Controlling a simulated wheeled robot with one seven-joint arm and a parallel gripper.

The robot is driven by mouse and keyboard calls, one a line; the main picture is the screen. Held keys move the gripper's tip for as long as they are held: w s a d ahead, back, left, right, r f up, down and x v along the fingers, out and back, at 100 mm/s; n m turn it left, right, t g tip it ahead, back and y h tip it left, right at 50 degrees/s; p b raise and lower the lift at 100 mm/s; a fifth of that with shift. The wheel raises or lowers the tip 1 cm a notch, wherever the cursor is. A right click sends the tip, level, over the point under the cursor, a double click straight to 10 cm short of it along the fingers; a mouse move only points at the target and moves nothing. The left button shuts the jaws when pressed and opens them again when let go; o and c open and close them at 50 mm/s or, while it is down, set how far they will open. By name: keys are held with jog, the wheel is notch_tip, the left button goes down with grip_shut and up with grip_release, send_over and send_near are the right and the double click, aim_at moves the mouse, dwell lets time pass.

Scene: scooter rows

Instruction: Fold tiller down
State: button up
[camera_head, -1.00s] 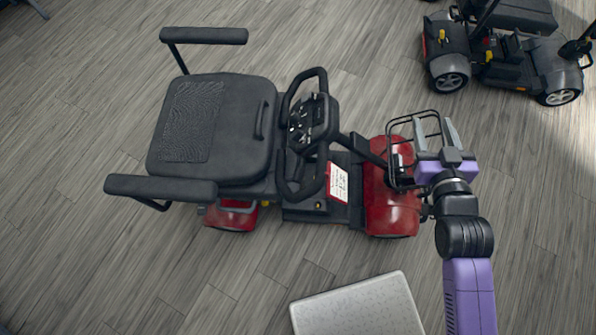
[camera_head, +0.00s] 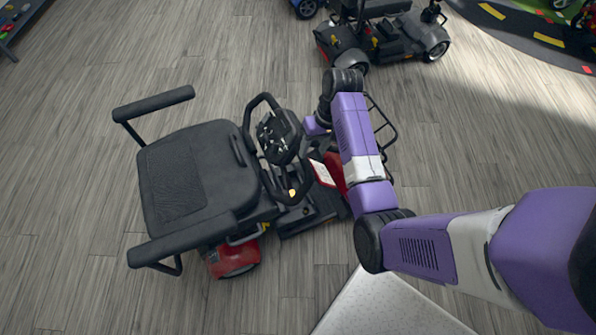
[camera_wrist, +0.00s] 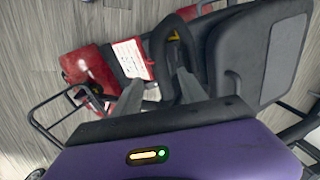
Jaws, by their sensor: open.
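A red and black mobility scooter stands on the wood-look floor. Its tiller (camera_head: 278,137), a black looped handlebar with a control panel, stands raised in front of the black seat (camera_head: 190,180). My gripper (camera_head: 313,127) is beside the tiller on its front side, its fingers largely hidden by my arm in the head view. In the wrist view my gripper (camera_wrist: 160,88) is open, fingers pointing at the black tiller loop (camera_wrist: 178,50). The right finger overlaps the loop in the picture; I cannot tell whether they touch. A red and white label (camera_wrist: 131,58) shows on the scooter.
A wire front basket (camera_head: 382,125) is partly behind my arm. A pale textured platform (camera_head: 385,305) lies in front. Another dark scooter (camera_head: 380,35) stands at the back, and a road-pattern mat (camera_head: 540,35) lies at the back right. Floor left of the seat is clear.

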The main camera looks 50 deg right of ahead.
aim_at(308, 165)
jog(key=x, duration=0.7)
jog(key=shift+s+a+f, duration=0.35)
jog(key=shift+f, duration=0.05)
grip_shut()
dwell(1.2)
